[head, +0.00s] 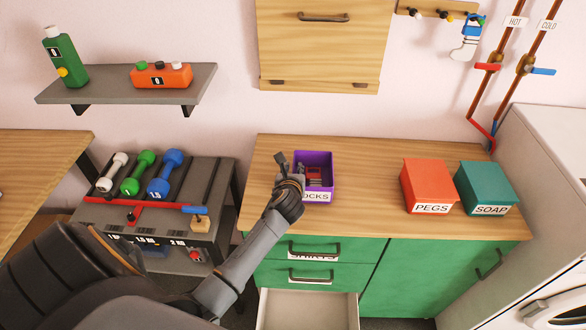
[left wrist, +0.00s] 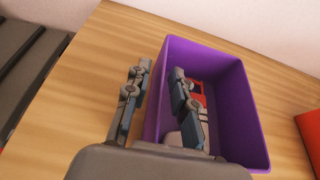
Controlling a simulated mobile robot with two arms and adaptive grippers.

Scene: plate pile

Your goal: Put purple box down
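The purple box (head: 327,158) rests upright on the wooden counter (head: 375,165), with a white label reading "OCKS", its start hidden by my gripper. It fills the middle of the left wrist view (left wrist: 232,105). My left gripper (head: 289,165) is at the box's left wall. In the left wrist view, one finger of the gripper (left wrist: 158,78) is outside that wall and the other is inside, with gaps between fingers and wall, so it looks open. Red and grey contents (left wrist: 197,97) lie inside, partly hidden by the finger. My right gripper is not in view.
A red PEGS box (head: 430,180) and a teal SOAP box (head: 485,182) stand at the counter's right. A dumbbell rack (head: 205,175) is left of the counter. A drawer (head: 308,296) below is pulled out. The counter between the purple and red boxes is clear.

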